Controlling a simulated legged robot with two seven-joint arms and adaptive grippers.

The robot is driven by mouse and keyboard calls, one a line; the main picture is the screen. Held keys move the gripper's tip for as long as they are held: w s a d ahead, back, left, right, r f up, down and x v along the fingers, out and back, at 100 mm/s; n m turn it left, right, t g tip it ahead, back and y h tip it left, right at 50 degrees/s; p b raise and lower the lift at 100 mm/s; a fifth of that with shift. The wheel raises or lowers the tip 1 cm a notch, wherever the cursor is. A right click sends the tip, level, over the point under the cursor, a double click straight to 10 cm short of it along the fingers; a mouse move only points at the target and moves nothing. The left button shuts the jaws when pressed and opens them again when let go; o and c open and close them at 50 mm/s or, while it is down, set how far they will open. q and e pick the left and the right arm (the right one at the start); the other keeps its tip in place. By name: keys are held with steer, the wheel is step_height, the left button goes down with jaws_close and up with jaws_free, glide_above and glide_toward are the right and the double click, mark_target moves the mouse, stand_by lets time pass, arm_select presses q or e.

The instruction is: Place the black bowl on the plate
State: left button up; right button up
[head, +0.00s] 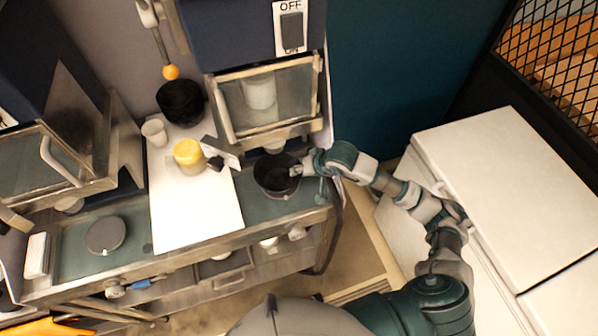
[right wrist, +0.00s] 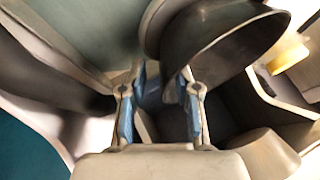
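A black bowl (head: 273,176) sits at the right end of the counter, under the right dispenser. My right gripper (head: 297,171) is at the bowl's right edge. In the right wrist view, the bowl (right wrist: 218,42) shows large, and its rim reaches toward the gap between the fingers of my right gripper (right wrist: 160,108). The fingers stand apart, one on each side of that gap; I cannot tell whether they touch the rim. A grey round disc (head: 105,235), which looks like the plate, lies at the counter's left end. My left gripper is not in view.
Another black container (head: 181,102) stands at the back of the white board (head: 195,215), with a yellow-topped jar (head: 188,154) and a white cup (head: 154,132). A dispenser (head: 262,98) overhangs the bowl. The board's front is clear. A white cabinet (head: 510,190) stands right.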

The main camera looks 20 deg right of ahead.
steer(key=b+v, duration=0.1)
steer(key=v, duration=0.8)
steer(key=shift+s+d+r, duration=0.15)
steer(key=shift+s+r, duration=0.1)
steer(key=shift+r, duration=0.05)
